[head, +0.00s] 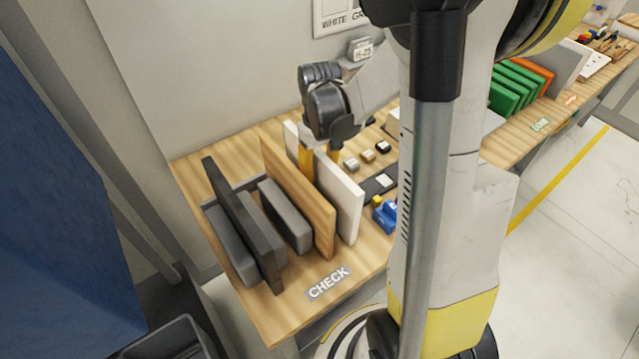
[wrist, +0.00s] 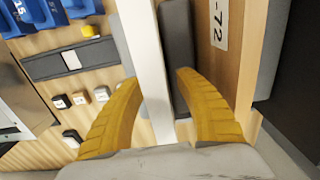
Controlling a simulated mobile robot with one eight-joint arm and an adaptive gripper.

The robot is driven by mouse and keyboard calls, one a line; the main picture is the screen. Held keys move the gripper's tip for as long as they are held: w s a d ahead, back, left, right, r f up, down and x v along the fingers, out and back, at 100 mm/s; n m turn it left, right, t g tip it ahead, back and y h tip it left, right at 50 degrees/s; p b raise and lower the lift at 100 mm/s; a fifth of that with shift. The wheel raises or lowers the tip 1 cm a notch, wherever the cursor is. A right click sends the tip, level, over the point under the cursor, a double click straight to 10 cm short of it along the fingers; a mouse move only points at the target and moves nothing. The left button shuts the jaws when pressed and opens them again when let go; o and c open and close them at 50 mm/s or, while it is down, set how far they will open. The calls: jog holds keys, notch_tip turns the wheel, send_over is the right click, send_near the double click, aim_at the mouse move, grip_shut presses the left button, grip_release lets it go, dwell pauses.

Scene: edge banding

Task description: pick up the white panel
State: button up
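The white panel (head: 341,203) stands upright on edge on the wooden table, to the right of a wood-coloured panel. My gripper (head: 319,164) is pointed down over its far part, with one yellow finger on each side. In the wrist view, the white panel (wrist: 149,65) runs between the two fingers of my gripper (wrist: 160,79). The left finger is close to the panel; whether it touches is unclear. A clear gap shows between the panel and the right finger, so the gripper is open around it.
Small blocks (head: 367,156), a dark tray (head: 377,187) and a blue item (head: 386,215) lie to the right. The table front near the CHECK label (head: 328,283) is clear.

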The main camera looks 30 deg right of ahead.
grip_shut()
